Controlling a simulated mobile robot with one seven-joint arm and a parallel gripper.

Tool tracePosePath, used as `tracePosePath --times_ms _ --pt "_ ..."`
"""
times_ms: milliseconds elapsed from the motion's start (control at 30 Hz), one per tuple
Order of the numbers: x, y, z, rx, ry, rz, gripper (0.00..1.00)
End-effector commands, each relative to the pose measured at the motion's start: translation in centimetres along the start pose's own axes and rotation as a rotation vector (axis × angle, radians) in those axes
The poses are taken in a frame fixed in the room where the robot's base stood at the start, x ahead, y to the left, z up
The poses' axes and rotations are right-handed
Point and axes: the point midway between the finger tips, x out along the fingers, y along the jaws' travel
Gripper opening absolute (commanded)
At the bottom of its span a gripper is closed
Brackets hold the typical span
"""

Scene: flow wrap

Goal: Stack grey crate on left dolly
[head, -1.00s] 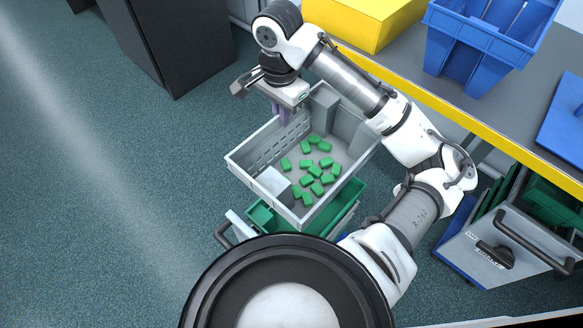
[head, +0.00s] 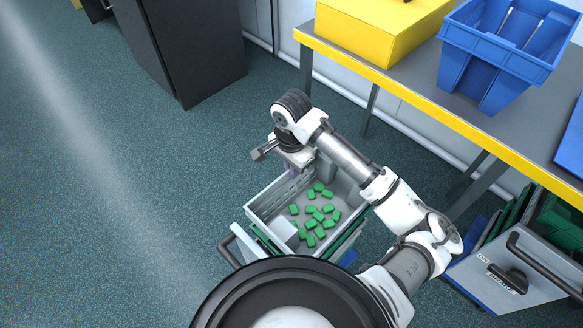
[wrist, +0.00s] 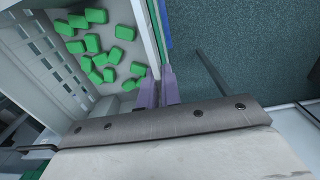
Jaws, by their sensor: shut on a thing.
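The grey crate (head: 278,196), with several green blocks inside, hangs level or nearly so from my gripper (head: 293,168) in the head view. My gripper is shut on the crate's far wall. The wrist view shows the purple fingers (wrist: 163,92) pinching the crate's rim (wrist: 152,40). The left dolly (head: 246,243), with a dark handle at its left, is directly below. A green crate (head: 350,241) on it shows only as a strip under the grey crate's right side. I cannot tell whether the two crates touch.
A yellow-edged table (head: 420,100) at upper right carries a yellow box (head: 370,40) and a blue crate (head: 495,60). A second dolly (head: 500,260) with green crates stands at right. A dark cabinet (head: 190,50) stands at the back. The floor at left is clear.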

Motion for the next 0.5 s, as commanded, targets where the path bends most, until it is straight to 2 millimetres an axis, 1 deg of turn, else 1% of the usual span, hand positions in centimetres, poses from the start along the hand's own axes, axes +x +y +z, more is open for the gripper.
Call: tracePosePath --times_ms 267,500 --pt "0.08 0.00 -0.05 0.000 0.002 -0.001 0.00" --pt "0.72 -0.01 -0.03 0.001 0.001 -0.001 0.00"
